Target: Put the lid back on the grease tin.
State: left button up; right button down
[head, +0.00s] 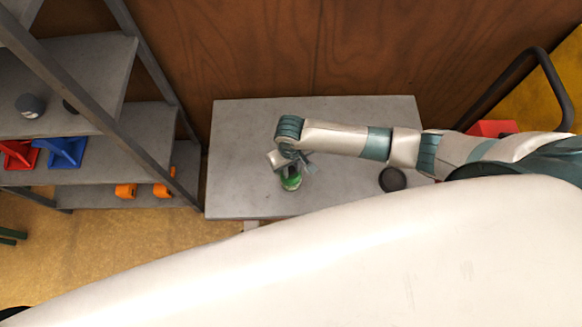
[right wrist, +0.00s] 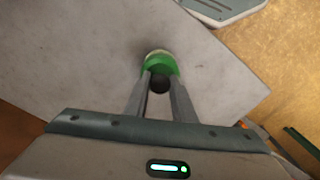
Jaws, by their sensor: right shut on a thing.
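The green and pale grease tin (head: 291,183) is on the grey table, left of its middle, partly hidden by my right gripper (head: 294,163). In the right wrist view, the fingers of my right gripper (right wrist: 158,86) are closed on a dark round knob (right wrist: 159,84). It seems to belong to the green lid (right wrist: 160,65) just past the fingertips. A pale rim shows at the far side of the green. I cannot tell whether the lid touches the tin or is held just above it. My left gripper is out of view.
A dark round thing (head: 392,179) lies on the right part of the grey table (head: 240,130). A metal shelf (head: 100,75) with red and blue bins stands at left. A dark handle (head: 553,80) and a red thing (head: 492,128) are at right. The table's left part is clear.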

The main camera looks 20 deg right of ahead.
jog(key=shift+p, duration=0.35)
dwell(0.6)
jog(key=c, duration=0.9)
grip_release()
jog(key=shift+r+p, duration=2.45)
jog(key=shift+p, duration=0.3)
jog(key=shift+r, duration=1)
